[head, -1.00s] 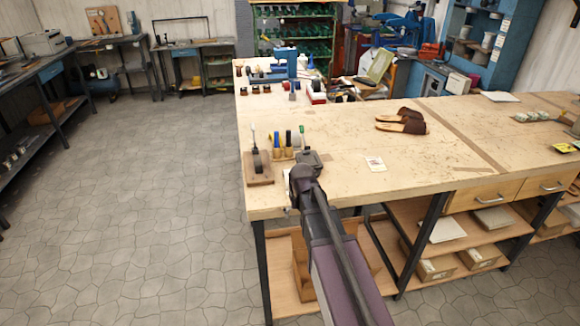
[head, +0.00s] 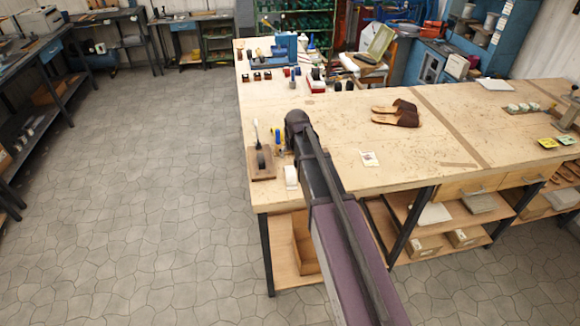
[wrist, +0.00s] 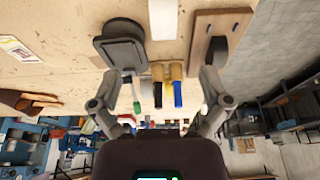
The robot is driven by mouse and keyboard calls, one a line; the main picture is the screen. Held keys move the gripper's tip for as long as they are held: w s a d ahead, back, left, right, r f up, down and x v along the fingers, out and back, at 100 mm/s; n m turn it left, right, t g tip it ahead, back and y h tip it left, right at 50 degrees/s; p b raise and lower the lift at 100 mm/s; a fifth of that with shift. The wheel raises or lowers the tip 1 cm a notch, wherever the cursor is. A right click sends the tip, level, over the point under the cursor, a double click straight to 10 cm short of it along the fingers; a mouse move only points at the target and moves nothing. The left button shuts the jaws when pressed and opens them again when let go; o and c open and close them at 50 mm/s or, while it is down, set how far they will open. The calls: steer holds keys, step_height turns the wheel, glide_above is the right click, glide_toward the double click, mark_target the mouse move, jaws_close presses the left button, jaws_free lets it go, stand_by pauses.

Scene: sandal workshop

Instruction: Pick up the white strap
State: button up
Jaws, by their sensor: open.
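The white strap (head: 291,177) lies near the front left edge of the wooden workbench (head: 335,100), just left of my arm in the head view. In the wrist view the white strap (wrist: 163,18) shows as a pale strip at the top, partly cut off by the frame edge. My gripper (wrist: 160,80) is open and empty in the wrist view, its fingers spread wide. The strap lies beyond the fingertips in that picture, centred between them and apart from them.
A wooden board with a dark tool (wrist: 216,45) stands right of the strap in the wrist view, a dark square block (wrist: 121,48) left. Upright handled tools (wrist: 168,82) stand between. Brown sandals (head: 397,113) and a small card (head: 370,159) lie farther right on the bench.

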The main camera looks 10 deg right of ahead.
mark_target(290, 170)
steer(key=shift+w+r, duration=0.3)
steer(key=shift+r, duration=0.25)
steer(key=shift+f, duration=0.2)
steer(key=b+x, duration=0.8)
steer(key=shift+w+f, duration=0.15)
steer(key=shift+f, duration=0.05)
stand_by(0.7)
steer(key=b+x, duration=0.2)
steer(key=x, duration=0.1)
steer(key=shift+w+a+b, duration=0.1)
steer(key=shift+a+b, duration=0.2)
steer(key=shift+b, duration=0.1)
steer(key=shift+b+x, duration=1)
steer(key=shift+x, duration=0.05)
steer(key=c, duration=1)
